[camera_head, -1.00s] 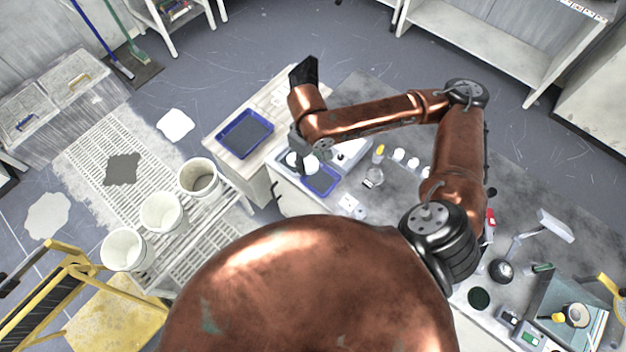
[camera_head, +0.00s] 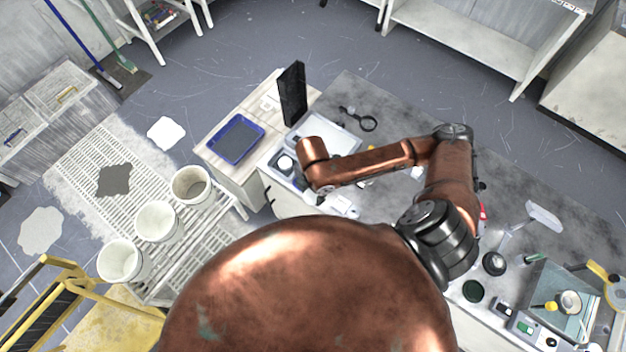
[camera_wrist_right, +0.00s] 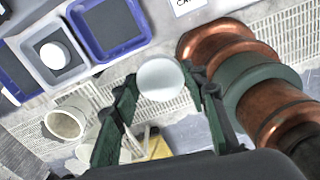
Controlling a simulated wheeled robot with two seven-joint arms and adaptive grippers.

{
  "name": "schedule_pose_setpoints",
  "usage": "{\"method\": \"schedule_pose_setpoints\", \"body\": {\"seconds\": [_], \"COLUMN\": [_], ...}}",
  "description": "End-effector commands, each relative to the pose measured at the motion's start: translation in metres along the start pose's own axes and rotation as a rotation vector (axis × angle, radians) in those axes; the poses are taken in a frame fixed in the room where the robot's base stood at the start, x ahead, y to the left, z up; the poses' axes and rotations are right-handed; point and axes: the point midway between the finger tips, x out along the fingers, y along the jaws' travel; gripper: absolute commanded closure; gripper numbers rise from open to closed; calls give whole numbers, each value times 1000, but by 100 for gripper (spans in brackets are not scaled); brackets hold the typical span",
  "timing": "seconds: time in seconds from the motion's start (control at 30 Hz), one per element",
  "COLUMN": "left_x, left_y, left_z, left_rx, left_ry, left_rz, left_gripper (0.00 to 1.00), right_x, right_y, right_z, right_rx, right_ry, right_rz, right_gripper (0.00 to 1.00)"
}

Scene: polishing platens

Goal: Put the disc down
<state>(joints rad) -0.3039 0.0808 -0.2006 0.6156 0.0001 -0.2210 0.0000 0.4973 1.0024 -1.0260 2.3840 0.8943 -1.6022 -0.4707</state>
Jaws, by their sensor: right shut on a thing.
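The disc (camera_wrist_right: 161,80) is pale, round and smooth in the right wrist view. My right gripper (camera_wrist_right: 160,74) is shut on it, with a dark green finger on either side. In the head view my copper right wrist (camera_head: 314,170) is over the bench's near edge and hides most of the gripper and the disc. A grey tray (camera_wrist_right: 82,67) with a white round piece (camera_wrist_right: 55,56) in it lies at upper left of the wrist view, apart from the gripper. My left gripper is not in view.
A blue tray (camera_head: 259,131) lies on the wooden top left of the bench. A black upright panel (camera_head: 292,94) stands behind my wrist. White buckets (camera_head: 157,222) stand on the grating at left. A magnifier-like black ring (camera_head: 369,123) lies on the grey bench (camera_head: 400,110).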

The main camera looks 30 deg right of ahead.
Motion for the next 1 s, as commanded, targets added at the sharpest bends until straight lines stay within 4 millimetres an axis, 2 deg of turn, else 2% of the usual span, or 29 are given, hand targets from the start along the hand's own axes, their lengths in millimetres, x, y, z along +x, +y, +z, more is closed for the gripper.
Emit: {"method": "schedule_pose_setpoints", "body": {"seconds": [0.03,0.2,0.47,0.77,1.0], "left_x": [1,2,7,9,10], "left_y": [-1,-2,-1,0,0], "left_z": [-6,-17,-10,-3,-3], "left_rx": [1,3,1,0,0], "left_ry": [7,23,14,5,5], "left_rz": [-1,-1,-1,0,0], "left_gripper": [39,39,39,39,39], "right_x": [6,23,67,84,114], "right_y": [9,37,62,73,72], "right_z": [11,39,65,75,75], "right_rx": [7,7,4,3,2], "right_ry": [-3,-2,-1,0,1], "right_rz": [1,1,0,1,1], "right_gripper": [91,91,91,91,91]}}
